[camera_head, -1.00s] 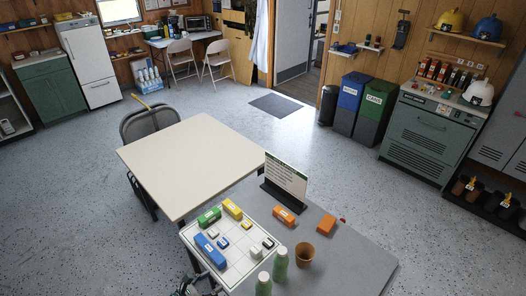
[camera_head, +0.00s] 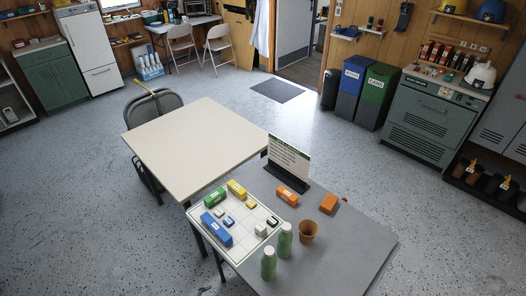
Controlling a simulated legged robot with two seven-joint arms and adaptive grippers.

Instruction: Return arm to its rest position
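Neither of my grippers and no part of my arms shows in the head view. The grey table (camera_head: 345,255) stands at the lower middle. On it lies a white gridded board (camera_head: 236,248) with a green block (camera_head: 215,197), a yellow block (camera_head: 237,190), a blue block (camera_head: 216,229) and several small blue, yellow, white and dark pieces. Two orange blocks, one nearer the sign (camera_head: 287,196) and one farther right (camera_head: 328,203), lie on the bare table top. Two green bottles, (camera_head: 285,240) and (camera_head: 268,264), and a brown cup (camera_head: 308,231) stand upright near them.
A black-based sign (camera_head: 289,160) stands at the grey table's back edge. A beige table (camera_head: 195,150) adjoins it, with a dark chair (camera_head: 153,107) behind. Blue (camera_head: 351,90) and green (camera_head: 376,95) bins and a green cabinet (camera_head: 428,125) stand farther back. The floor at left is clear.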

